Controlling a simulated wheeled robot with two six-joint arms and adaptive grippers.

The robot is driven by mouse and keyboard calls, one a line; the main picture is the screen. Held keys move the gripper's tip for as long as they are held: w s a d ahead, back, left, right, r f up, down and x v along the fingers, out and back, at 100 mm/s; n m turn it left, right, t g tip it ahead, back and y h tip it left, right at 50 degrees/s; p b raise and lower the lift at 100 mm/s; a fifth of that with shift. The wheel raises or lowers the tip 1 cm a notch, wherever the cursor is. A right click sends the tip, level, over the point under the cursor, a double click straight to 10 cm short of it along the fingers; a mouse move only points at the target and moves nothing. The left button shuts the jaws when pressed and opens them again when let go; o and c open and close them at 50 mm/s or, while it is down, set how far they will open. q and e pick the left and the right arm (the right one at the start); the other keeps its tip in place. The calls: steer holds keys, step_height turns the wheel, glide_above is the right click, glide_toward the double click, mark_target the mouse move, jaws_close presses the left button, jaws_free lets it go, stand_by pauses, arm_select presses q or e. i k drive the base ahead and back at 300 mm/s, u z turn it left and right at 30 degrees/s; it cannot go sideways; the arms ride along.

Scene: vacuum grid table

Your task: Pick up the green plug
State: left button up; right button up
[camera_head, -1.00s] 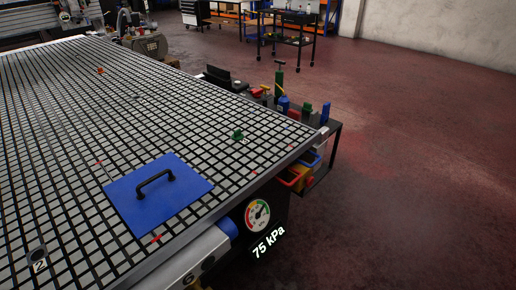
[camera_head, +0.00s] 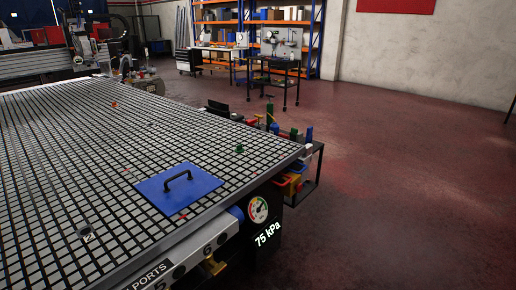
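The green plug (camera_head: 239,149) is a small green piece on the gridded table top (camera_head: 60,150), near the table's right edge. It stands behind and to the right of a blue plate (camera_head: 205,184) with a black handle (camera_head: 177,175). Neither of my grippers shows in the head view, so whether they are open or shut is hidden.
A small orange piece (camera_head: 114,104) sits farther back on the grid. A pressure gauge (camera_head: 258,209) reading 75 kPa hangs at the table's front corner. A side cart (camera_head: 304,186) with bins and bottles stands against the right edge. The red floor at right is open.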

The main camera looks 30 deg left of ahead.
mark_target(240, 149)
steer(key=z, duration=0.45)
steer(key=i, duration=2.85)
steer(key=u, duration=1.55)
steer(key=i, duration=0.95)
steer(key=u, duration=0.9)
